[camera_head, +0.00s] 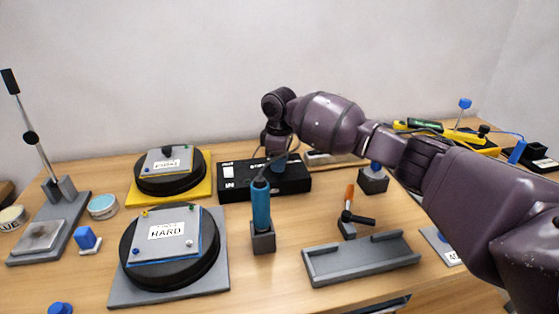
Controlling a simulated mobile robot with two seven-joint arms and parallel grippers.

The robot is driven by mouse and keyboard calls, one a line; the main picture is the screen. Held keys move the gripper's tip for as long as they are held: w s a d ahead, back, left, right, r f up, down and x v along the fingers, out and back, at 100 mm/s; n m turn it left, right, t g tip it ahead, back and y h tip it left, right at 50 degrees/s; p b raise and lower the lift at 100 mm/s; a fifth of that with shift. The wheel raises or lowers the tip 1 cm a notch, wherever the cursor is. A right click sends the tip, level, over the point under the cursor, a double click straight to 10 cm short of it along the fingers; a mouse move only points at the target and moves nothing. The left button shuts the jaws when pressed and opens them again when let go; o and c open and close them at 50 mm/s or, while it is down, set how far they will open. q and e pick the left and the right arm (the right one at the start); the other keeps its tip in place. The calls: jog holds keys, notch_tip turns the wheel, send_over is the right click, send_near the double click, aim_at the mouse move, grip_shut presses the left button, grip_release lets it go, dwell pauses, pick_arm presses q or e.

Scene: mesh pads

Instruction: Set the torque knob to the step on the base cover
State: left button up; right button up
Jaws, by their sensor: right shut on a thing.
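The black control box (236,185) with white labels sits at the back middle of the table. My right gripper (276,152) reaches down onto its top and is shut, apparently on the torque knob, which the gripper hides. A grey cover plate labelled "HARD" (172,251) lies on a black round pad on a grey base at the front left. Another grey plate (158,154) with a label too small to read surely lies on a black round pad on a yellow base behind it. I cannot tell which is the base cover. My left gripper is not in view.
A blue screwdriver (261,207) stands upright in a grey holder before the box. A grey tray (362,260) and an orange-handled tool (349,198) are right of it. A tall lever stand (62,188) is at the left. My right arm spans the right side.

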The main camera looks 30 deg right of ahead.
jog(key=shift+r+m+p, duration=0.25)
jog(key=shift+m+p, duration=0.25)
jog(key=shift+p, duration=0.25)
jog(key=shift+a+r+m+p, duration=0.1)
jog(key=shift+r+m+p, duration=0.05)
jog(key=shift+m+p, duration=1.45)
jog(key=shift+p, duration=0.15)
jog(key=m+p, duration=0.3)
jog(key=shift+s+m, duration=0.1)
jog(key=shift+m, duration=0.2)
jog(key=shift+f+m+p, duration=0.25)
jog(key=shift+m+p, duration=0.8)
jog(key=shift+m, duration=0.05)
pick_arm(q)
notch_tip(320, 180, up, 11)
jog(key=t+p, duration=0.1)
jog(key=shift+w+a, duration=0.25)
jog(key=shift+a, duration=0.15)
pick_arm(e)
jog(key=shift+f+m, duration=0.15)
jog(key=shift+m, duration=0.85)
